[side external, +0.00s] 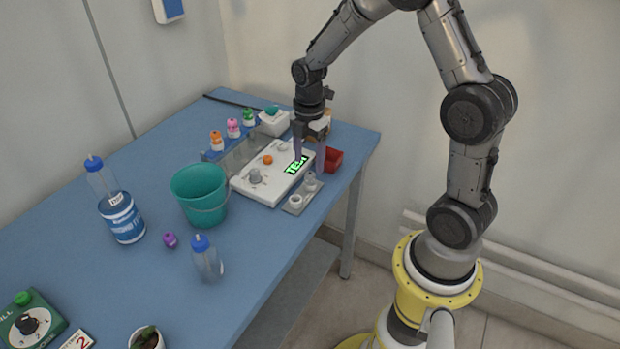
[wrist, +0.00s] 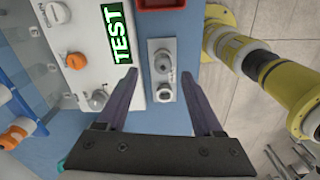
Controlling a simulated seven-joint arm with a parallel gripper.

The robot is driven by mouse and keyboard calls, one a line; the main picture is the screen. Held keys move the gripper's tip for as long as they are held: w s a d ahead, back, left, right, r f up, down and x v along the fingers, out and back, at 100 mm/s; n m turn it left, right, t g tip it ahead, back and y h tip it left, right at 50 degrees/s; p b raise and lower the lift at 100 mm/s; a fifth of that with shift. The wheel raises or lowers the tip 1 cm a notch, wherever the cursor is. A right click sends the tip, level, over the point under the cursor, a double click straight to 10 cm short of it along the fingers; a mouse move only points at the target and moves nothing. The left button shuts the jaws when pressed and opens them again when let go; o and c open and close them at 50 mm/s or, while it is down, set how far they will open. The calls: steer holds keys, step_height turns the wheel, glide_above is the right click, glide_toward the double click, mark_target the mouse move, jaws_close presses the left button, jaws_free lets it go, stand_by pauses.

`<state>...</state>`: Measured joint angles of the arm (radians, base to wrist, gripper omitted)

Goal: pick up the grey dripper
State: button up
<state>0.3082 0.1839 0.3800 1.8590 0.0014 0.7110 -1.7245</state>
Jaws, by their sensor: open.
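A small grey piece, which looks like the grey dripper (side external: 310,182), stands in the far end of a small grey holder (side external: 289,209) at the table's right edge. In the wrist view the grey dripper (wrist: 162,63) sits in the holder (wrist: 153,44), beyond a pale round socket or cup (wrist: 164,92). My gripper (side external: 309,165) is open and points down above the holder. In the wrist view my gripper (wrist: 159,74) has one finger on each side of the holder, with nothing held. Its exact height above the dripper is hard to tell.
A white panel (side external: 243,187) with knobs and a lit TEST display (side external: 298,164) lies left of the holder. A red bin (side external: 333,160) is close behind. A teal bucket (side external: 200,190), bottles and a purple piece (side external: 170,240) stand farther left. Open table lies toward the front.

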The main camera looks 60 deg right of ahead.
mark_target(310, 173)
steer(key=f, duration=0.4)
steer(key=shift+s+f, duration=0.2)
jaws_close()
